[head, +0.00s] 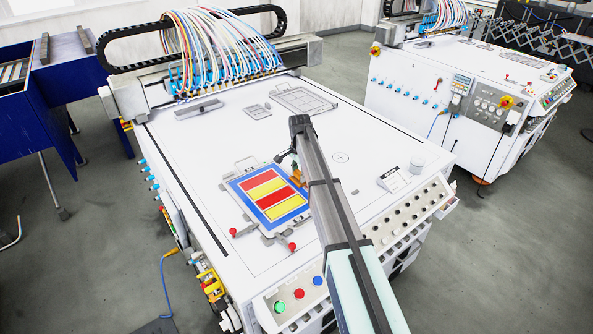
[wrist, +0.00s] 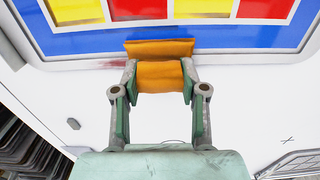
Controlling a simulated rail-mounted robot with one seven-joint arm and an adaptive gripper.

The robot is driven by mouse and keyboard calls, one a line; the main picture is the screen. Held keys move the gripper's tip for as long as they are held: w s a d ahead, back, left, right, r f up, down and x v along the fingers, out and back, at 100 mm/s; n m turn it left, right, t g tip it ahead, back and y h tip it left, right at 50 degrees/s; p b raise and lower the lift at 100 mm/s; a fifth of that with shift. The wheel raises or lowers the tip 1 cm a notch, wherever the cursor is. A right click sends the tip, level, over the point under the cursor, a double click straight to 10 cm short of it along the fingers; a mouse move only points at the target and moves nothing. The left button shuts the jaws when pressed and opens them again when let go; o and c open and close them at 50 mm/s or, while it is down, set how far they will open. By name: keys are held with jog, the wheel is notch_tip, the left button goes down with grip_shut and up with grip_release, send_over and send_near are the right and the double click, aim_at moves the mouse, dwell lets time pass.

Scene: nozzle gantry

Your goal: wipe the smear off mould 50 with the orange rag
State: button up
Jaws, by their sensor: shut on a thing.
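The mould (head: 268,196) is a blue panel with red and yellow blocks, lying in a metal frame on the white machine top; its blue border also fills the top of the wrist view (wrist: 80,45). No number 50 is legible on it. My gripper (wrist: 160,77) is shut on the orange rag (wrist: 160,48), whose top part lies over the blue border and the pale rim. The rag shows as a small orange patch beside the mould's right side in the head view (head: 297,180), partly hidden by my arm. A faint reddish smear (wrist: 112,64) shows on the rim left of the rag.
Red knobs (head: 292,247) stand at the frame's near corners. A small white sign (head: 392,180) stands to the right, its text unreadable. A grey frame (head: 304,101) lies farther back near the hose bundle (head: 215,45). The white top between is mostly clear.

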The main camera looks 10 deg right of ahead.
jog(key=shift+s+d, duration=0.7)
jog(key=shift+s, duration=0.55)
jog(key=shift+s+d, duration=0.65)
jog(key=shift+s, duration=0.65)
jog(key=shift+s+d, duration=0.7)
jog(key=shift+s, duration=0.55)
jog(key=shift+f+b, duration=0.15)
jog(key=shift+b, duration=0.15)
jog(key=shift+w+a+p, duration=0.1)
jog(key=shift+w+a, duration=0.8)
jog(key=shift+w, duration=0.8)
jog(key=shift+w+a+p, duration=0.1)
jog(key=shift+w+a, duration=0.85)
jog(key=shift+w, duration=0.8)
jog(key=shift+w+a+p, duration=0.1)
jog(key=shift+w+a, duration=0.8)
jog(key=shift+w, duration=0.8)
jog(key=shift+w+a+r, duration=0.15)
jog(key=shift+w+r, duration=0.05)
jog(key=shift+r, duration=0.05)
notch_tip(320, 180, up, 3)
jog(key=shift+s+r+p, duration=0.15)
jog(key=shift+p, duration=0.5)
notch_tip(320, 180, up, 5)
jog(key=shift+f+p, duration=0.2)
jog(key=shift+p, duration=0.7)
jog(key=shift+f, duration=0.15)
